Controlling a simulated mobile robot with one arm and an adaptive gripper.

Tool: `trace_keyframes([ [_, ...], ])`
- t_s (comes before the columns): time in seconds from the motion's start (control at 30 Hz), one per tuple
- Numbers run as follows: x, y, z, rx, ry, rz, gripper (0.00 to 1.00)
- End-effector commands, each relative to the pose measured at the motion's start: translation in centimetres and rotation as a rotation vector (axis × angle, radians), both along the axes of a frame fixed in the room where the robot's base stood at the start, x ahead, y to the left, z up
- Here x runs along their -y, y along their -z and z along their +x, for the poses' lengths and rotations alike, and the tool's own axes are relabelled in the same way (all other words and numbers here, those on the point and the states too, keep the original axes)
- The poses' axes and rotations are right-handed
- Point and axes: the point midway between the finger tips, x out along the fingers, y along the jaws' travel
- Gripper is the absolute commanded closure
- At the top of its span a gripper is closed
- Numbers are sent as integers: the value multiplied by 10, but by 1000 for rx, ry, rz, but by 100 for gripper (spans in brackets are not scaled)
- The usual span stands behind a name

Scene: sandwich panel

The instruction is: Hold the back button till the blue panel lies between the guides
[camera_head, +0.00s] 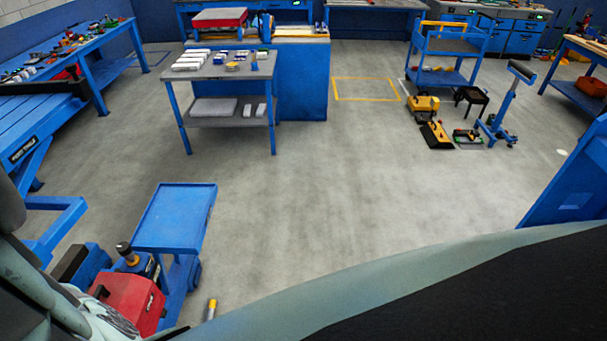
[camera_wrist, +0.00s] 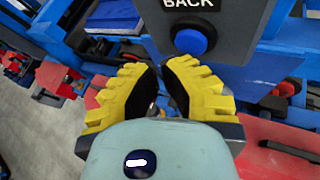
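The back button (camera_wrist: 190,41) is a round blue knob on a grey control plate (camera_wrist: 238,22), just under the white word BACK in the wrist view. My gripper (camera_wrist: 161,66) has yellow ridged fingers with black inner pads. Its tips are drawn close together with nothing seen between them. They lie just below and left of the button in the picture; I cannot tell whether they touch it. In the wrist view, a blue flat surface (camera_wrist: 110,14) shows at the upper left, but I cannot tell if it is the blue panel. I cannot make out the guides.
In the head view, a small blue stand (camera_head: 175,217) and a red case (camera_head: 131,300) are at the lower left. Open grey floor (camera_head: 330,190) fills the middle.

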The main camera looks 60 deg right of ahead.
Motion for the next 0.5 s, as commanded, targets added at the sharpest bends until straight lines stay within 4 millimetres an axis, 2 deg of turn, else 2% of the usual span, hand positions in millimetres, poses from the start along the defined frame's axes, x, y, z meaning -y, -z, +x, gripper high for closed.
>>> trace_keyframes([
  [0.33,3,0,-2,-2,5,0,100],
  [0.5,12,0,-14,-6,8,-1,100],
])
